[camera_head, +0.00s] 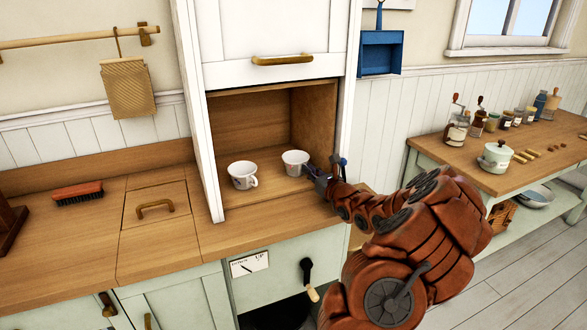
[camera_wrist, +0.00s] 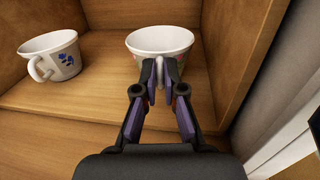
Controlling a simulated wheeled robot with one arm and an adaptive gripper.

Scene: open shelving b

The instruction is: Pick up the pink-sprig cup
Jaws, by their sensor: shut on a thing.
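Two white cups stand upright in the open wooden shelf compartment. The right cup (camera_head: 294,161) is at my gripper (camera_head: 312,170); it also shows in the wrist view (camera_wrist: 160,38). My gripper's fingertips (camera_wrist: 161,76) are closed together on this cup's near side, where its handle appears to be.
The compartment's right wall (camera_wrist: 245,50) is close to the right cup. A white cabinet door (camera_head: 270,40) is above. The wooden counter (camera_head: 70,230) extends left, with a brush (camera_head: 78,192) on it. A side table (camera_head: 530,170) with a pot and jars stands right.

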